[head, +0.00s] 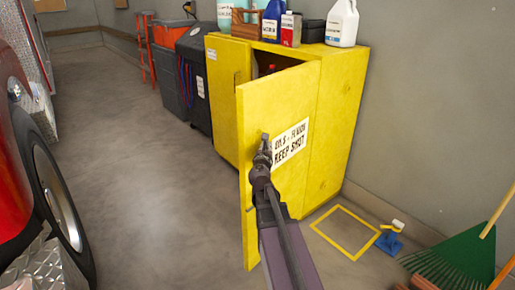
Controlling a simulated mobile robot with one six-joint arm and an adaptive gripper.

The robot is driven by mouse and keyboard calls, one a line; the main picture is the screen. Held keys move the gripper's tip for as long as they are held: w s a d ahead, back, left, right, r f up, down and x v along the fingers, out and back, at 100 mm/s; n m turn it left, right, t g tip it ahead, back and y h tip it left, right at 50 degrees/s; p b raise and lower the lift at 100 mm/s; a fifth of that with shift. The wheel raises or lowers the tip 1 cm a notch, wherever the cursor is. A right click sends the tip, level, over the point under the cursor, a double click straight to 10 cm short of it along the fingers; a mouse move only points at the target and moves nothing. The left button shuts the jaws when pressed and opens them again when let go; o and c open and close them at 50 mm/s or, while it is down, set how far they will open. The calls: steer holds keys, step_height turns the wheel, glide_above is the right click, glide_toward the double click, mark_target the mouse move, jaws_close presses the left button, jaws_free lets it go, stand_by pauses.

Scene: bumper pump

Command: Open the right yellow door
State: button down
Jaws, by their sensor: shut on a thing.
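The yellow cabinet (338,112) stands against the wall. The left yellow door (226,105) looks closed. My gripper (264,146) is at the right door's front, beside the sign, shut on the door's handle (265,136). The fingers hide most of the handle. A dark gap with a reddish item (272,68) shows above the open door.
Bottles and a red can (291,30) stand on the cabinet top. Dark bins (193,80) stand left of it. A red truck's wheel (55,195) is at the left. A green rake (455,260) lies at lower right. The floor between truck and cabinet is clear.

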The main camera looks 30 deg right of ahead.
steer(key=shift+w, duration=0.15)
steer(key=c, duration=0.6)
jaws_free()
steer(key=shift+c, duration=0.2)
steer(key=shift+a, duration=0.1)
steer(key=v, duration=0.7)
steer(key=shift+s, duration=0.2)
steer(key=shift+a, duration=0.1)
